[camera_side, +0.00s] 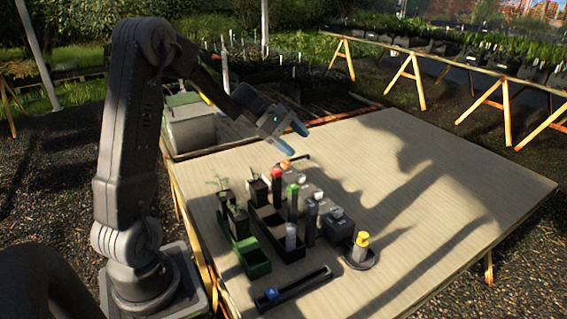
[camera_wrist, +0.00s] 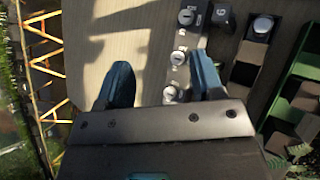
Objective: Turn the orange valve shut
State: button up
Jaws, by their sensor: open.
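The orange valve (camera_side: 285,164) is a small orange piece by a dark bar at the back of the group of items on the table, in the side view. Its handle angle is too small to tell. My gripper (camera_side: 295,138) is open and empty, above and just behind the valve, apart from it. In the wrist view my gripper (camera_wrist: 163,82) has its two blue fingers spread above bare table and the edge of a grey strip. I cannot make out the orange valve in the wrist view.
Red-capped (camera_side: 277,172) and green-capped (camera_side: 293,190) tubes stand close to the valve. A grey strip with white round tops (camera_wrist: 178,57) lies beside my right finger. A green tray (camera_side: 256,262), a blue-ended dark bar (camera_side: 300,285) and a yellow-topped bottle (camera_side: 361,242) are nearer. The table's right side is clear.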

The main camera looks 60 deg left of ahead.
aim_at(284, 162)
jog(key=a+f+n+t, duration=0.1)
jog(key=a+f+n, duration=0.1)
jog(key=a, duration=0.1)
jog(key=a+f+n+t, duration=0.1)
jog(key=a+f+n, duration=0.1)
jog(key=a, duration=0.2)
jog(key=a+f+n, duration=0.2)
jog(key=a, duration=0.2)
jog(key=shift+w+a+f+t+y, duration=0.15)
jog(key=shift+w+f+t+y, duration=0.15)
jog(key=shift+t+y, duration=0.1)
jog(key=s+a+f+n+t+y, duration=0.35)
jog(key=a+f+n, duration=0.5)
jog(key=a, duration=0.35)
jog(key=shift+m+g, duration=0.25)
jog(key=shift+m, duration=0.1)
jog(key=x, duration=1.3)
jog(key=shift+f, duration=0.45)
jog(key=shift+c, duration=0.2)
jog(key=c, duration=0.9)
